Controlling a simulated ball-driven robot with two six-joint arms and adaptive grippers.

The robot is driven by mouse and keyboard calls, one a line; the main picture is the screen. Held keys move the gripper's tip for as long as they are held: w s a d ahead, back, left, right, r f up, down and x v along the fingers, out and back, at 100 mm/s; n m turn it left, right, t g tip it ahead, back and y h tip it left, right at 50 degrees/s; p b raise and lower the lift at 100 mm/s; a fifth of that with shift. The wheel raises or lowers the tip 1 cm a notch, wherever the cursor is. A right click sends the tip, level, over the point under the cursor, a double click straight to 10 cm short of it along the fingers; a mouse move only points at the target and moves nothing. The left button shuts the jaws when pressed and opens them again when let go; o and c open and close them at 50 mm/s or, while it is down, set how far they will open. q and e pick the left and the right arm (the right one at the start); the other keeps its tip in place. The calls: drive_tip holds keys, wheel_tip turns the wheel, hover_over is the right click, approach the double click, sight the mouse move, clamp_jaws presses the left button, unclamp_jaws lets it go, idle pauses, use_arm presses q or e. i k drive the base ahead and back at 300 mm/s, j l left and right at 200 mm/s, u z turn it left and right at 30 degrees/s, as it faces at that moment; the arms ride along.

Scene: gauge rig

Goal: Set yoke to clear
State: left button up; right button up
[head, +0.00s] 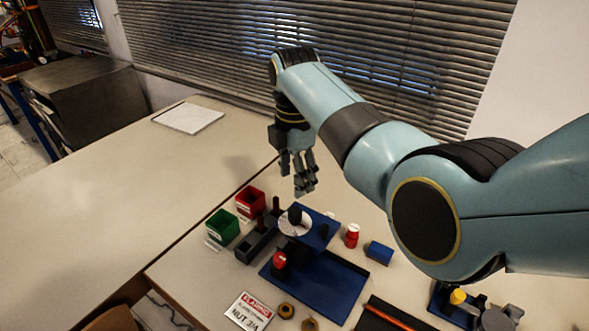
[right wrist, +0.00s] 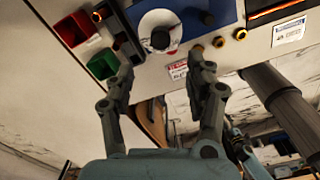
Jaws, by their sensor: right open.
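The blue rig (head: 320,237) stands on the table with a white round dial (head: 294,229) and a black knob (head: 295,213) on its top. The dial (right wrist: 150,23) and knob (right wrist: 160,39) also show in the right wrist view, with a small red mark at the dial's edge. I cannot tell which part is the yoke or read any clear mark. My right gripper (head: 304,187) is open and empty above and behind the rig. Its spread fingers (right wrist: 161,80) show apart from the knob in the right wrist view. My left gripper is out of view.
A red bin (head: 250,202) and a green bin (head: 222,227) stand left of the rig. A red-capped bottle (head: 352,236) and a blue block (head: 379,253) stand to its right. A sign card (head: 249,311) and brass nuts (head: 286,311) lie in front. The left table is mostly clear.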

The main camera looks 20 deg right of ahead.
sight(319, 229)
drive_tip(key=k+j, duration=0.15)
drive_tip(key=j, duration=0.2)
drive_tip(key=k+j, duration=0.35)
drive_tip(key=j, duration=0.3)
